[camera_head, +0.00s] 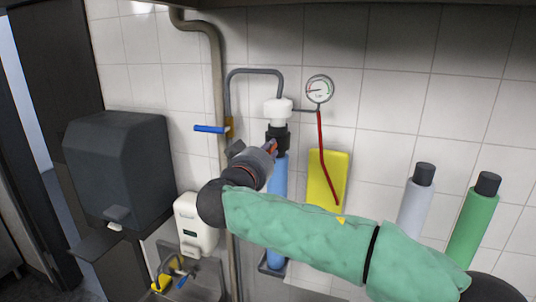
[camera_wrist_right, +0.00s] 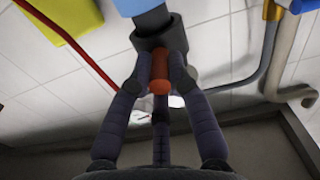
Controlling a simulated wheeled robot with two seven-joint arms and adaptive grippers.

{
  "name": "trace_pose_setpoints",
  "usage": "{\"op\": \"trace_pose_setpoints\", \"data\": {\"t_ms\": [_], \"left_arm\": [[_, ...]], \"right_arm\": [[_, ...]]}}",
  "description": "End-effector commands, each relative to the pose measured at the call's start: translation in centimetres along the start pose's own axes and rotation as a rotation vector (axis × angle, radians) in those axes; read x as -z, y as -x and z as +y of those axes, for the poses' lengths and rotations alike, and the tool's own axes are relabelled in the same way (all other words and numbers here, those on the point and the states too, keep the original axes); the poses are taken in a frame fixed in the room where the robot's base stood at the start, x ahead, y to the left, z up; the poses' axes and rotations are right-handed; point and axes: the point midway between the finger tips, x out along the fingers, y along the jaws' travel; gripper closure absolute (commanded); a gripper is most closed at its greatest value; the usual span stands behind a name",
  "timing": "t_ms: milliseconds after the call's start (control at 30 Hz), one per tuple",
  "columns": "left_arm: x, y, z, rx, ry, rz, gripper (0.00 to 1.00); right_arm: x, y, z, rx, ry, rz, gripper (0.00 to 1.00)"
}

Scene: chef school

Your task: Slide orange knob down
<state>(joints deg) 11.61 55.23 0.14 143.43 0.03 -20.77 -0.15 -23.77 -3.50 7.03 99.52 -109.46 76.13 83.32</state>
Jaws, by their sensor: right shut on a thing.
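The orange knob (camera_wrist_right: 160,72) sits between the fingers of my right gripper (camera_wrist_right: 160,80) in the right wrist view, and the fingers are closed on its sides. The knob sticks out from a black collar (camera_wrist_right: 158,35) on a light blue cylinder (camera_head: 277,180) mounted upright on the wall. In the head view my right gripper (camera_head: 265,150) is at the black collar, just below the white cap (camera_head: 278,111), and a bit of orange shows at its fingers. My green-sleeved right arm hides part of the cylinder. My left gripper is not in view.
A pressure gauge (camera_head: 319,88) and red hose (camera_head: 322,150) are right of the cylinder, with a yellow panel (camera_head: 338,168) behind. A grey pipe (camera_head: 218,90) and blue-handled valve (camera_head: 210,129) are left. A dark dispenser (camera_head: 115,165) and white soap dispenser (camera_head: 193,225) hang further left. Grey (camera_head: 415,205) and green (camera_head: 474,222) bottles stand right.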

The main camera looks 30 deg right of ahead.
Motion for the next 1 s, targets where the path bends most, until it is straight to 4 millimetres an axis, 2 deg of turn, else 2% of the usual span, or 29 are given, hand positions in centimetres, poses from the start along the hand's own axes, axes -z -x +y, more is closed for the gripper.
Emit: {"op": "trace_pose_setpoints", "data": {"t_ms": [33, 100, 433, 467, 500, 533, 867, 1000], "left_arm": [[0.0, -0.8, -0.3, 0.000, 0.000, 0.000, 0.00], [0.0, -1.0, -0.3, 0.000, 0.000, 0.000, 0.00], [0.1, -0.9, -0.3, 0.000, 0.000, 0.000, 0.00], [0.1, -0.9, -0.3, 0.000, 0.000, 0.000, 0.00], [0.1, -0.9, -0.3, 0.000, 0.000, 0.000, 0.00], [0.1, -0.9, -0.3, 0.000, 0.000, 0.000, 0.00], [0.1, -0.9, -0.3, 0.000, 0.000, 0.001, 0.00], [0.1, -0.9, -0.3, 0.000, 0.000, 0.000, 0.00]], "right_arm": [[-0.7, 0.0, -0.1, 0.001, -0.001, -0.001, 1.00], [-0.9, 0.0, -0.2, 0.001, 0.000, -0.002, 1.00], [-1.1, 0.0, -0.3, 0.002, 0.007, -0.008, 1.00], [-1.1, 0.0, -0.4, 0.002, 0.007, -0.008, 0.72], [-1.1, 0.0, -0.4, 0.002, 0.007, -0.009, 0.61], [-1.1, 0.0, -0.3, 0.002, 0.007, -0.008, 0.57], [-0.8, 0.2, -0.2, 0.001, 0.002, -0.002, 0.57], [-0.7, 1.3, -0.2, 0.004, 0.000, -0.001, 0.57]]}}
